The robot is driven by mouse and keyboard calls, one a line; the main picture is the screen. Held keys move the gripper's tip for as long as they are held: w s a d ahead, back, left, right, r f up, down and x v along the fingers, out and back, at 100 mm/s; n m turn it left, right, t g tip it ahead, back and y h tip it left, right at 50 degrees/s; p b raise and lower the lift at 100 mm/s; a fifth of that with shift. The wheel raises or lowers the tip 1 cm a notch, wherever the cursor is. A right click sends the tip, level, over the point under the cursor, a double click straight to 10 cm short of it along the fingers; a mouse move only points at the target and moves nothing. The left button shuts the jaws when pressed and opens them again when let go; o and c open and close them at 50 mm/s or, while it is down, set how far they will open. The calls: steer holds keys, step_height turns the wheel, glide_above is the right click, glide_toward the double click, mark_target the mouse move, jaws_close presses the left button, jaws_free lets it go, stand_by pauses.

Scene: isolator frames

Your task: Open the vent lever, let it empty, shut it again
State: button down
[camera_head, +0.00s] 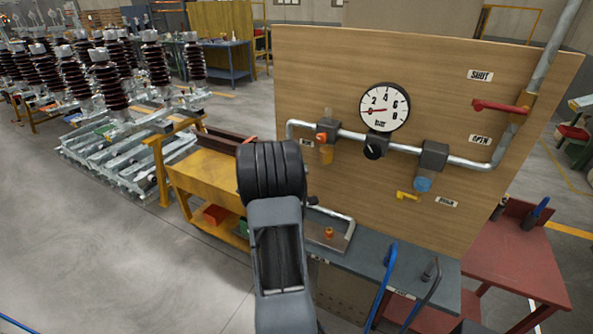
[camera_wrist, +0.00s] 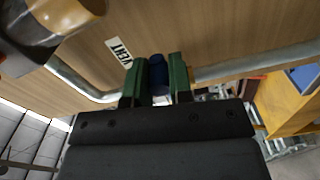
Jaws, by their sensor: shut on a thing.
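My gripper (camera_wrist: 156,60) shows in the wrist view as two green fingers, shut on a dark blue lever (camera_wrist: 158,76) that stands between them. The lever is next to the VENT label (camera_wrist: 118,51) on the wooden board, and I take it for the vent lever. Its far end and pivot are hidden, so I cannot tell its position for sure. In the head view my arm hides the gripper and this lever.
A yellow bench (camera_head: 195,170) stands to the left. Open floor lies at the left front.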

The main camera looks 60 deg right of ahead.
steer(key=shift+d+r, duration=0.1)
steer(key=shift+r, duration=0.35)
steer(key=c, duration=1.2)
jaws_free()
steer(key=shift+o, duration=0.7)
steer(key=shift+f, duration=0.2)
steer(key=s+a+b, duration=0.1)
steer(key=a+b, duration=0.1)
steer(key=a, duration=1.2)
steer(key=shift+b, duration=0.35)
steer(key=shift+f, duration=0.1)
